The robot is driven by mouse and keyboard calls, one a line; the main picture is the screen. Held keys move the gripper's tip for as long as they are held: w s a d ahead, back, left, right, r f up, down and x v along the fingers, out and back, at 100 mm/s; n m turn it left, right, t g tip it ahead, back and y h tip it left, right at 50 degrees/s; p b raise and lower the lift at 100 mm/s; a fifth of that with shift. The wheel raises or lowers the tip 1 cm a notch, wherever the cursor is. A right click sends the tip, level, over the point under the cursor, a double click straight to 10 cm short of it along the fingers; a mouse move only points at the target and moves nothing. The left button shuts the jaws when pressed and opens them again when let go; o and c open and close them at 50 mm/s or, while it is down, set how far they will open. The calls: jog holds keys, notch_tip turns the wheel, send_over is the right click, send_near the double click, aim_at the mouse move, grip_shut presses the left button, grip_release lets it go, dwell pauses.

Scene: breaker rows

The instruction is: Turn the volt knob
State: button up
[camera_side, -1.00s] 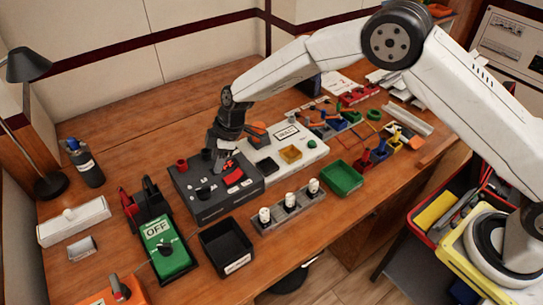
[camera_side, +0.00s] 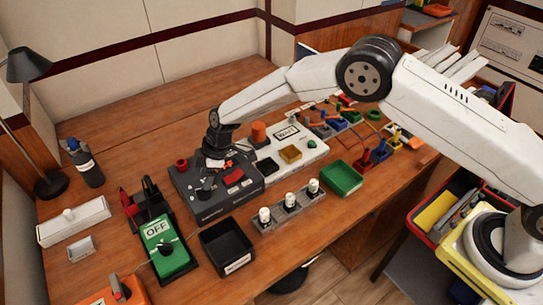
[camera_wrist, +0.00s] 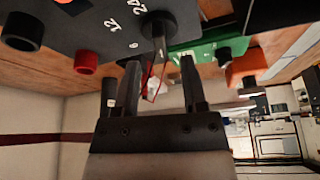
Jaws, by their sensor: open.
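The dark grey volt box (camera_side: 210,212) stands mid-table in the side view, with a red post, a red switch and small black parts on top. In the wrist view its face shows the numbers 12, 24 and 6 around a round black knob (camera_wrist: 158,24). My gripper (camera_wrist: 160,58) is open, its two fingers pointing at the knob's face with the knob ahead of the gap. Whether the fingers touch the knob I cannot tell. In the side view my gripper (camera_side: 215,158) is low over the back of the box and hides part of it.
A red post (camera_wrist: 86,63) and a black post (camera_wrist: 24,30) stick up from the box.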

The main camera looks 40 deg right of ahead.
aim_at(203, 192)
jog(key=shift+x, duration=1.85)
grip_shut()
